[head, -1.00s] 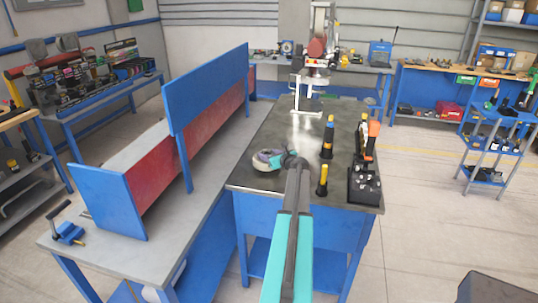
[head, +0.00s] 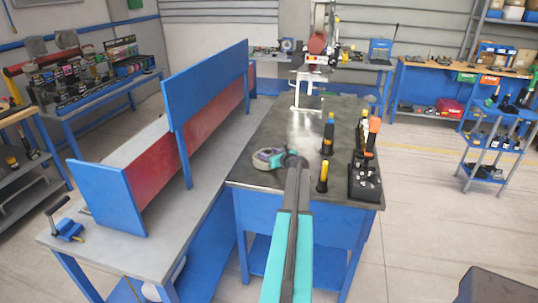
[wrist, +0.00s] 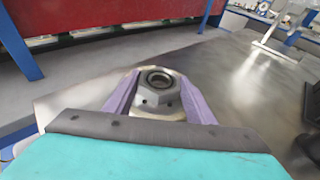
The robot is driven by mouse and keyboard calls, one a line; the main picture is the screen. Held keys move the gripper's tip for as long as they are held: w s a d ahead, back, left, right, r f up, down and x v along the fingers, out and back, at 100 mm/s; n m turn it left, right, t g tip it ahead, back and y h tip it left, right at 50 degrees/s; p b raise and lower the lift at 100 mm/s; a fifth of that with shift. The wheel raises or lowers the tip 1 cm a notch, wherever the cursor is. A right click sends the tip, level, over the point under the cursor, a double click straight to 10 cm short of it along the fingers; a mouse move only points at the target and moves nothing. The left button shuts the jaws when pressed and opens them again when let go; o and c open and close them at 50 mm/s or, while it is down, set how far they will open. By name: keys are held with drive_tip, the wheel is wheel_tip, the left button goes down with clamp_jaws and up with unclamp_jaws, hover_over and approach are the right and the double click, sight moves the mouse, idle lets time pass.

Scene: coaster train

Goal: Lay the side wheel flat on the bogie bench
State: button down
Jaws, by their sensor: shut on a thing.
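The side wheel (head: 261,159) is a small pale grey, round part at the near left of the dark-topped bogie bench (head: 290,132). My gripper (head: 271,158) is shut on it, with the teal wrist just to the right. In the wrist view the wheel (wrist: 158,82) shows a round dark bore and a faceted grey hub between the two purple fingers of my gripper (wrist: 158,98). The bore faces up towards the camera. The fingers hide its sides. I cannot tell whether its underside touches the bench top.
Yellow-and-black tools (head: 327,135) and a black holder with an orange-topped tool (head: 364,180) stand on the bench's right side. A white stand (head: 307,90) is farther back. A blue-framed red panel (head: 200,115) rises on the left bench. The bench middle is clear.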

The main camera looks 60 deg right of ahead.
drive_tip(key=shift+f, duration=0.15)
idle(1.0)
drive_tip(key=c, duration=0.8)
unclamp_jaws()
drive_tip(key=shift+o, duration=0.4)
drive_tip(key=shift+f+b, duration=0.3)
drive_tip(key=shift+f, duration=0.1)
drive_tip(key=shift+b+v, duration=0.3)
drive_tip(key=shift+v, duration=0.7)
drive_tip(key=b+v, duration=0.3)
drive_tip(key=v, duration=0.9)
drive_tip(key=shift+r, duration=0.2)
drive_tip(key=shift+r, duration=0.15)
